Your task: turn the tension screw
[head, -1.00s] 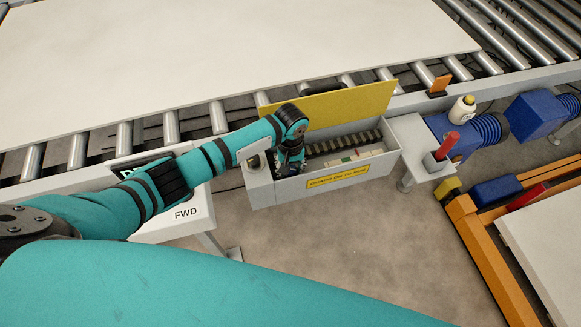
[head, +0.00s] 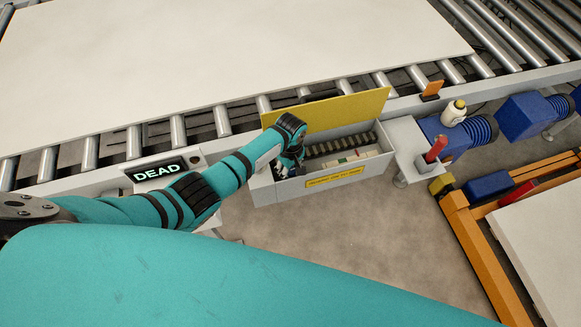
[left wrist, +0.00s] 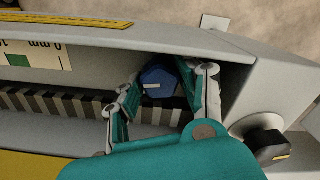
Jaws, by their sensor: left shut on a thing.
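The tension screw (left wrist: 158,82) shows in the left wrist view as a blue hexagonal head with a white line, inside the grey box. My left gripper (left wrist: 163,92) has a finger on either side of the head and is shut on it. In the head view, my left gripper (head: 287,166) reaches into the left end of the grey box (head: 302,190), where it hides the screw. A striped belt (head: 338,145) and a white scale with a green zone (left wrist: 32,56) run along the box. My right gripper is not in view.
The yellow lid (head: 335,110) stands open behind the box. A black knob (left wrist: 268,146) is close beside the box end. A red handle (head: 435,149) and a bottle (head: 454,112) stand right. Rollers carry a large white panel (head: 220,50).

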